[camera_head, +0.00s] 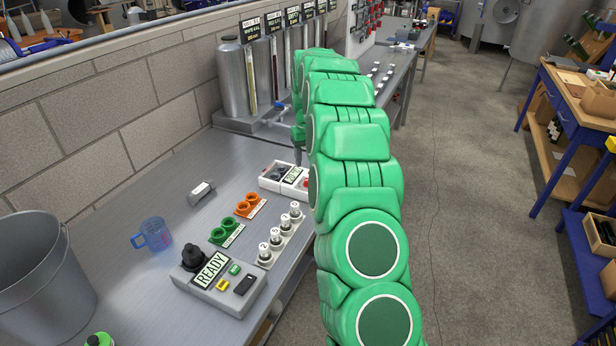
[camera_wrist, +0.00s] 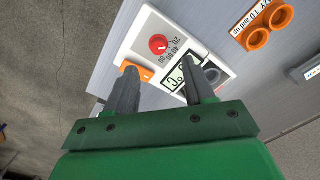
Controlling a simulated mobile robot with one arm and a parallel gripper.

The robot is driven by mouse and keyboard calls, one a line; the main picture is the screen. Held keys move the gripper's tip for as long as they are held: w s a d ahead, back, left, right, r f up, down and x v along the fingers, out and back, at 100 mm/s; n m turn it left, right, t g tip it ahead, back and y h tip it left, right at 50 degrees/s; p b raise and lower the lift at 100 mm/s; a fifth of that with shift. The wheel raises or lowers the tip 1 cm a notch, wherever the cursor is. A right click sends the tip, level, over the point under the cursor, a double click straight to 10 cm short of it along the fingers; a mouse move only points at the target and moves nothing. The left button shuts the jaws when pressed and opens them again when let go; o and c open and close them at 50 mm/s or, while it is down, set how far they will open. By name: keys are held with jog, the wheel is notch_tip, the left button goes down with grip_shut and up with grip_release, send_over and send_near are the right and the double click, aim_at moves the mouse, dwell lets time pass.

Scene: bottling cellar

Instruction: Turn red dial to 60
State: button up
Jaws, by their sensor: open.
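The red dial (camera_wrist: 158,44) is a small round knob on a white control box (camera_wrist: 189,47), with a printed number scale around its lower right side. I cannot tell exactly where its mark points. My gripper (camera_wrist: 158,74) is open and empty in the wrist view. Its two grey fingers are apart, with the dial beyond and between their tips, not touched. In the head view the white box (camera_head: 270,184) stands on the steel bench, partly hidden behind my green arm. Only a bit of red (camera_head: 306,183) shows there.
The box also carries a display (camera_wrist: 178,74), an orange part (camera_wrist: 136,70) and a dark knob (camera_wrist: 212,74). Orange cups (camera_wrist: 264,27) stand beside it. A READY panel (camera_head: 220,284), a blue mug (camera_head: 154,234) and a grey bucket (camera_head: 40,285) stand nearer on the bench.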

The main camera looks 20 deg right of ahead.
aim_at(308, 180)
jog(key=shift+w+d+f, duration=0.1)
jog(key=shift+w+f, duration=0.05)
jog(key=shift+f, duration=3.9)
jog(key=shift+c, duration=0.3)
grip_shut()
